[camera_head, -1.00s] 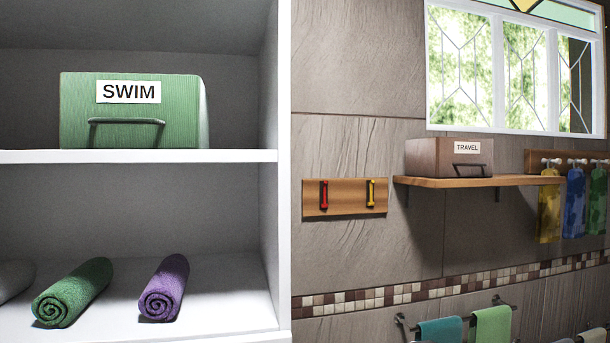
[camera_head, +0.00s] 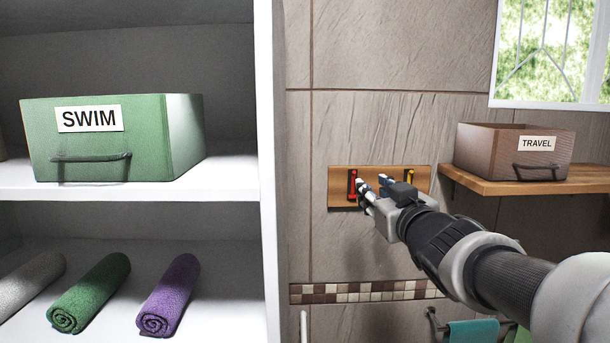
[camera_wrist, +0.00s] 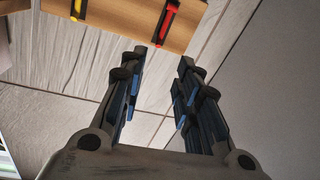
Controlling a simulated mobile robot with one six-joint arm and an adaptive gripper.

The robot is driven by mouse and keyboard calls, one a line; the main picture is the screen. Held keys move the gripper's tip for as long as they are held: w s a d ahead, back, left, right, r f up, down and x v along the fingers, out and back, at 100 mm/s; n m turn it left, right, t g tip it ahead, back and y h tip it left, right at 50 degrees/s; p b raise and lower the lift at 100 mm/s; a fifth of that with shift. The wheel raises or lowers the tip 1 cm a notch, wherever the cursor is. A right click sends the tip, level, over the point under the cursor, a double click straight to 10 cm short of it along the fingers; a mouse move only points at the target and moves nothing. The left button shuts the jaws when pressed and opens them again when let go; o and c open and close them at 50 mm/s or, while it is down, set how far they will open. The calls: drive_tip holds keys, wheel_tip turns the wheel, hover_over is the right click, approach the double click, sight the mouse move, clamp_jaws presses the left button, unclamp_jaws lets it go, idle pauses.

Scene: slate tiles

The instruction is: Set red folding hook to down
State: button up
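The red folding hook (camera_head: 352,184) is on the left part of a wooden wall board (camera_head: 380,171). It looks upright and close to the board; its exact fold is hard to tell. In the wrist view, the red hook (camera_wrist: 166,20) is at the top, beyond the gap between my fingers. My gripper (camera_head: 374,184) is in front of the board, just right of the red hook in the head view. In the wrist view, my gripper (camera_wrist: 160,62) has its fingers apart with nothing between them. It appears short of the hook, not touching it.
A yellow hook (camera_head: 409,175) is on the board's right, partly behind my gripper. A shelf with the brown TRAVEL box (camera_head: 490,155) is to the right. The white cabinet's side (camera_head: 268,190) stands left, holding the green SWIM box (camera_head: 150,150) and rolled towels.

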sight(354, 174)
drive_tip(key=w, duration=0.3)
drive_tip(key=w+a, duration=0.1)
drive_tip(key=w, duration=0.3)
drive_tip(key=w+p, duration=0.1)
drive_tip(key=w, duration=0.3)
drive_tip(key=shift+w+a, duration=0.2)
drive_tip(key=shift+a, duration=0.05)
drive_tip(key=shift+c, duration=0.2)
clamp_jaws()
